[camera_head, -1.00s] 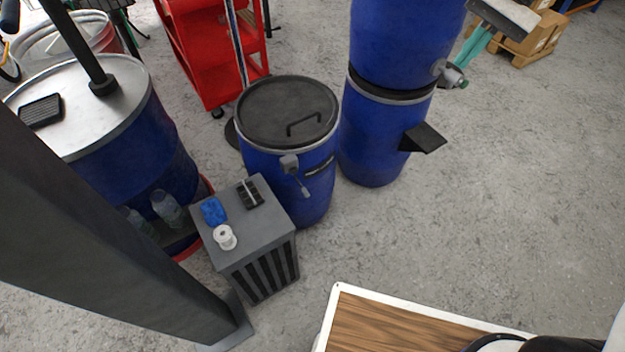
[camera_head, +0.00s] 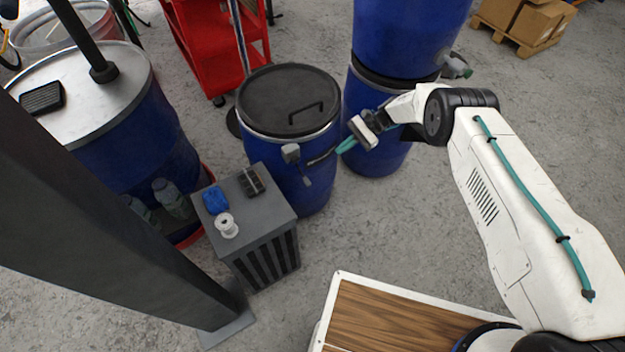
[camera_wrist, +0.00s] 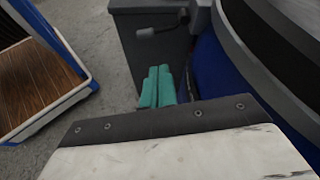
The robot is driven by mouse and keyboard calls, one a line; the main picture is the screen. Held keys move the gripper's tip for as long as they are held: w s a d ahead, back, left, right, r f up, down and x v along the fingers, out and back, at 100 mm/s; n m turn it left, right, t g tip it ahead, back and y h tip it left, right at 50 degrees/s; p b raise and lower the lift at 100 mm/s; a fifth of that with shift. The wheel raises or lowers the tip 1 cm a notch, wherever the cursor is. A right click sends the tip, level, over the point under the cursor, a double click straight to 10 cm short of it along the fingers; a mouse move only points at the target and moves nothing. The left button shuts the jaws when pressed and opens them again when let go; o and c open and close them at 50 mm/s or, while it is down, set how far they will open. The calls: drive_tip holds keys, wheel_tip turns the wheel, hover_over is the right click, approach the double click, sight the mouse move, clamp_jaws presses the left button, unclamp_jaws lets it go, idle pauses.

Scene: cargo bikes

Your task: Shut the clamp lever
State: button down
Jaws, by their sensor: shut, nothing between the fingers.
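In the wrist view the lever's grey end (camera_wrist: 147,31) shows beyond my fingers, with a thin rod running right to the block (camera_wrist: 199,16). My gripper (camera_head: 346,145) has teal fingers, shut and empty, beside the drum's right side, right of the lever and apart from it. The fingers also show in the wrist view (camera_wrist: 158,88), close to the drum's blue wall.
A grey slatted cabinet (camera_head: 262,246) stands in front of the drum, bearing a blue item (camera_head: 215,200), a white spool (camera_head: 227,226) and a black item (camera_head: 251,181). Stacked blue drums (camera_head: 410,40) stand behind my gripper. A dark post (camera_head: 110,190) crosses the left.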

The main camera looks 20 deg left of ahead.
drive_tip(key=s+a+f, duration=0.1)
drive_tip(key=s+f, duration=0.3)
drive_tip(key=f, duration=0.3)
drive_tip(key=shift+a+f+m+g+y, duration=0.15)
drive_tip(key=shift+f+m+g+y, duration=0.15)
drive_tip(key=shift+f+m+g, duration=0.1)
drive_tip(key=s+a, duration=0.6)
drive_tip(key=s, duration=0.1)
drive_tip(key=shift+s+r, duration=0.15)
drive_tip(key=shift+r, duration=0.25)
